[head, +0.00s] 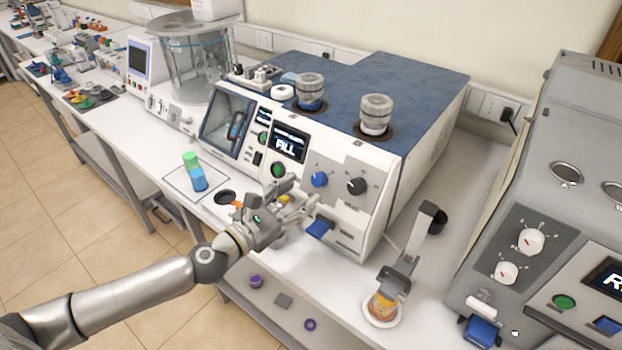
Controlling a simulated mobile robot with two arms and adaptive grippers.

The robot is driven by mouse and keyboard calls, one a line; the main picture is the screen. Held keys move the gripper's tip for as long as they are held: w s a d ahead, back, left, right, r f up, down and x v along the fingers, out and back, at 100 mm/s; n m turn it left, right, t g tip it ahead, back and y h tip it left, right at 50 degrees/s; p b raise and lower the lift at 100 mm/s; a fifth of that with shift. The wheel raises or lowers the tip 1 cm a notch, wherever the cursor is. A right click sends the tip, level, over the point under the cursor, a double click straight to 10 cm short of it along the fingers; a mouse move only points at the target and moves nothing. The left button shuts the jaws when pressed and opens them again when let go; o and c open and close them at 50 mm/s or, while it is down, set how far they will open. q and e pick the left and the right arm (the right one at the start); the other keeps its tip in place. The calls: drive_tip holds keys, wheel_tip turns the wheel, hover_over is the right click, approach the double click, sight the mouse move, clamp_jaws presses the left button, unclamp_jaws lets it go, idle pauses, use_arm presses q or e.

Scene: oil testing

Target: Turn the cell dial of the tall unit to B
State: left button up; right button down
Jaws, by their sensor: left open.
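A white unit with a blue top (400,75) stands on the bench, its screen reading "FILL". Its front panel carries a blue dial (319,179) and a black dial (357,186); their lettering is too small to read. A grey unit (560,130) at the right has two white dials, an upper one (531,242) and a lower one (507,273). I cannot tell for sure which unit is the tall one. My left gripper (303,195) is open and empty, in front of the white unit, just below and left of the blue dial. My right gripper is out of view.
A green-and-blue stacked piece (198,178) stands on the bench left of my gripper. A small stand (410,255) with an amber cup (382,308) stands between the units. Two metal-capped cells (376,114) sit in the white unit's top. A lower shelf holds small items.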

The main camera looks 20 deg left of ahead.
sight(316, 180)
use_arm(q)
drive_tip(key=p+x, duration=0.1)
drive_tip(key=x, duration=0.2)
drive_tip(key=shift+w+r, duration=0.1)
drive_tip(key=shift+w, duration=0.1)
drive_tip(key=shift+w+d, duration=0.35)
drive_tip(key=shift+w, duration=0.25)
drive_tip(key=c, duration=1)
